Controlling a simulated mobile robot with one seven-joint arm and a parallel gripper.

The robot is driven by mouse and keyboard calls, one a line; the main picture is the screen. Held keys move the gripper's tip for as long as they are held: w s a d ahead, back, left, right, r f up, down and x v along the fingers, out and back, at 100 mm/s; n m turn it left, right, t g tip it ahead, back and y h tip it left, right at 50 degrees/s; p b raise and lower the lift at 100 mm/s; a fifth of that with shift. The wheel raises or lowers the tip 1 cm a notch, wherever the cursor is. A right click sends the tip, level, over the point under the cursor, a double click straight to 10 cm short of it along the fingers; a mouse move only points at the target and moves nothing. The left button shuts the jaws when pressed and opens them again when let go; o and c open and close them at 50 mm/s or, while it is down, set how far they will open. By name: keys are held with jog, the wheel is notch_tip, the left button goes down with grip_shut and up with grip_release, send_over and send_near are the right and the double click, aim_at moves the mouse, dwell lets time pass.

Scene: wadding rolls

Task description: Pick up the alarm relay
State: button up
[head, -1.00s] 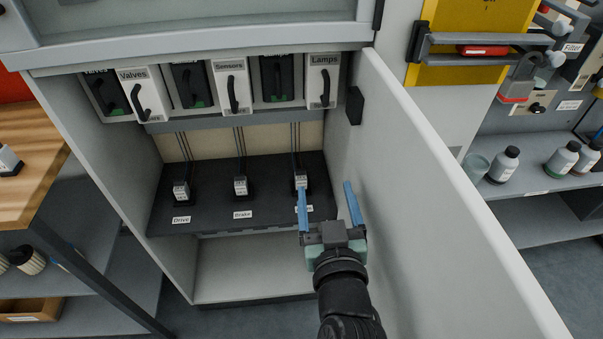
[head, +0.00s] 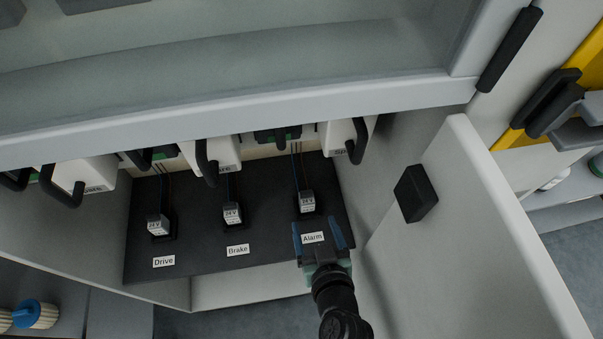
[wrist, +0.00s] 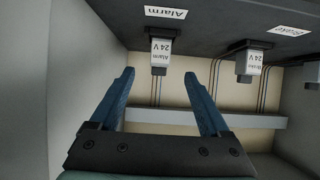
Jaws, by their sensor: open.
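The alarm relay (head: 307,202) is a small white block marked 24 V. It stands in a dark socket at the right end of the black shelf, behind its "Alarm" label (head: 313,238). In the wrist view the alarm relay (wrist: 160,54) appears upside down, ahead of and between my fingers, with wires running from its socket area. My gripper (head: 320,232) has blue fingers spread apart and empty, just in front of the relay and not around it. My gripper also shows in the wrist view (wrist: 160,88).
The brake relay (head: 232,213) and drive relay (head: 158,225) stand to the left on the same black shelf (head: 200,258). The open cabinet door (head: 470,240) is close on the right. Modules with black handles (head: 352,140) hang above the shelf.

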aim_at(305, 193)
jog(key=b+x, duration=0.1)
jog(key=x, duration=1.2)
jog(key=shift+w+r+b, duration=0.1)
jog(key=shift+r+b, duration=0.1)
jog(key=shift+b, duration=0.1)
grip_shut()
